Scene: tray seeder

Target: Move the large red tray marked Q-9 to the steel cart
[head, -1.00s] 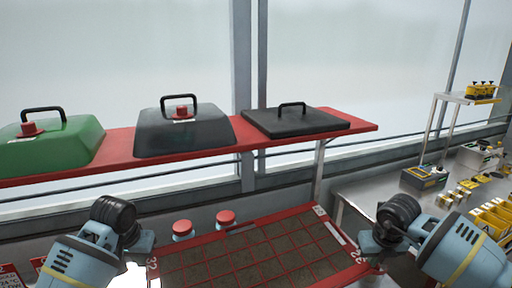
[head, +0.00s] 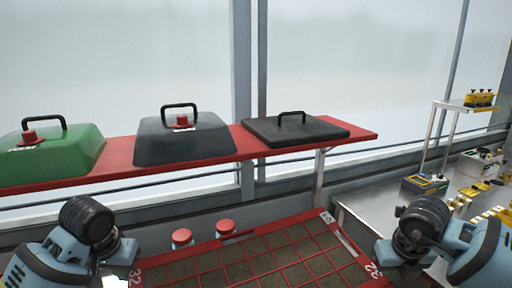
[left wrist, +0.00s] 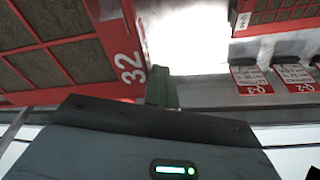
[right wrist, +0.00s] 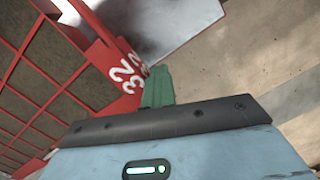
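The large red tray (head: 290,222) has a grid of soil-filled cells and the number 32 at its ends. Its small corner label cannot be read in the head view. The tray shows at the bottom middle, its near side cut off. My left gripper (head: 130,254) is at its left end, and my right gripper (head: 382,252) is at its right end. Each wrist view shows one green finger against the tray's end wall, beside the 32 (left wrist: 130,68) (right wrist: 124,76); the other fingers are hidden. Both grippers appear shut on the tray. The steel cart cannot be made out for certain.
A red shelf (head: 120,160) behind holds green, grey and black lids. Two red knobs (head: 181,236) sit behind the tray. A steel bench (head: 375,205) with yellow items stands at right. The left wrist view shows another soil-filled tray (left wrist: 242,22) and red Q-3 and Q-2 labels.

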